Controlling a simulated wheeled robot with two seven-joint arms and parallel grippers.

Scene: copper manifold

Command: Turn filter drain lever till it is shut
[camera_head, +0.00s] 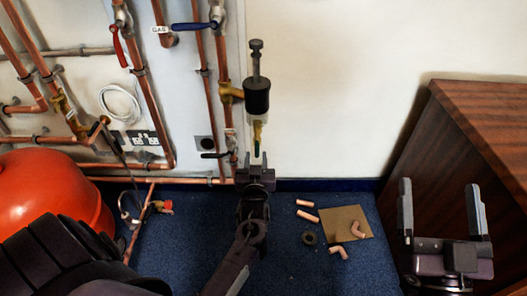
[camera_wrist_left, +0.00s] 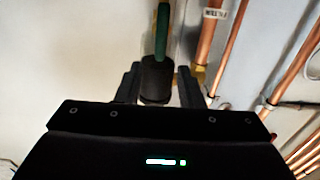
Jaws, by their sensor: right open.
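The filter (camera_head: 257,97) is a black cylinder with a brass valve (camera_head: 257,130) under it, in front of the pale wall. The green drain lever (camera_head: 257,148) hangs down from the valve. It also shows upright in the left wrist view (camera_wrist_left: 161,32). In the left wrist view a dark round part shows between the fingers; I cannot tell whether anything touches. My right gripper (camera_head: 440,210) is open and empty at the right, away from the filter.
Copper pipes (camera_head: 208,90) with a blue-handled valve and a red-handled valve run along the wall at left. An orange vessel (camera_head: 50,185) stands at lower left. A wooden cabinet (camera_head: 480,130) stands at right. Copper fittings and a tan sheet (camera_head: 345,218) lie on the blue floor.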

